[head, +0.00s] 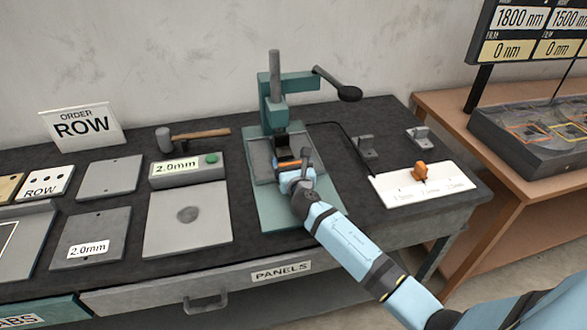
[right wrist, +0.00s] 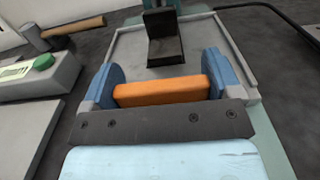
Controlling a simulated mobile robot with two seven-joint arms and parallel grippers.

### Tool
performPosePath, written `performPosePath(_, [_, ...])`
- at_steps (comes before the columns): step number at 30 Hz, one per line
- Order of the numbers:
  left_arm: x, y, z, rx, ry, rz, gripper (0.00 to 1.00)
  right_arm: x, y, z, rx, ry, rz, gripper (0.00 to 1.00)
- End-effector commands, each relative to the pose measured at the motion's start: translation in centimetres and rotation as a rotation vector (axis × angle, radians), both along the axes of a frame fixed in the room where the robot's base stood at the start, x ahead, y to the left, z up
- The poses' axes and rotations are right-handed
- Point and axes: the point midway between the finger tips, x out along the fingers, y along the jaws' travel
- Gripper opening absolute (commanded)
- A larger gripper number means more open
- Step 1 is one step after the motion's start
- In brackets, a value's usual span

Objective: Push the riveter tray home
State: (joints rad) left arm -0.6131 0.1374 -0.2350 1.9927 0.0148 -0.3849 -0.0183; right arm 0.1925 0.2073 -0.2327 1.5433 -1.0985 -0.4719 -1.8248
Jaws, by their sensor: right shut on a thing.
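The riveter (head: 277,95) is a teal press with a grey column and a black-knobbed lever, standing on a teal base plate. Its grey, rimmed tray (head: 261,160) lies on that plate under the press head; the tray also shows in the right wrist view (right wrist: 124,48). A black angled block (right wrist: 164,48) stands in the tray. My right gripper (head: 298,170) is at the tray's near side, its blue fingers shut on an orange bar (right wrist: 160,91) at the tray's front. Whether the bar is fixed to the tray is hidden. My left gripper is out of view.
A hammer (head: 195,137), a grey box with a green button (head: 211,158) and flat panels lie left of the riveter. A white card with an orange peg (head: 419,171) and small grey brackets lie right. A black cable curves beside the base.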

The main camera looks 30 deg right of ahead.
Motion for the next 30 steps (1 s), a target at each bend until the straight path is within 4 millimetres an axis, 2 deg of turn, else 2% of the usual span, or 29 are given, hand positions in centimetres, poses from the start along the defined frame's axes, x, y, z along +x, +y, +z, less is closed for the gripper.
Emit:
performPosePath(11, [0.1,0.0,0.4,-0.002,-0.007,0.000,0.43,0.4,-0.3,0.4,0.000,-0.006,-0.002,0.42])
performPosePath(12, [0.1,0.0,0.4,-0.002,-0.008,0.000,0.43,0.4,-0.3,0.4,-0.001,-0.007,-0.002,0.92])
performPosePath(13, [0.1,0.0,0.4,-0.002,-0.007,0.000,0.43,0.4,-0.3,0.4,-0.001,-0.007,-0.002,0.99])
performPosePath(23, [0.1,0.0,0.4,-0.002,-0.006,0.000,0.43,-0.3,0.0,0.1,0.000,-0.002,-0.001,1.00])
performPosePath(26, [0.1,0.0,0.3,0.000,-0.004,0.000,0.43,-1.6,0.3,0.1,-0.001,-0.002,0.001,1.00])
performPosePath(30, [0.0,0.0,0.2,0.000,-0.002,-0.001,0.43,-4.6,1.0,0.0,-0.001,-0.001,0.001,1.00])
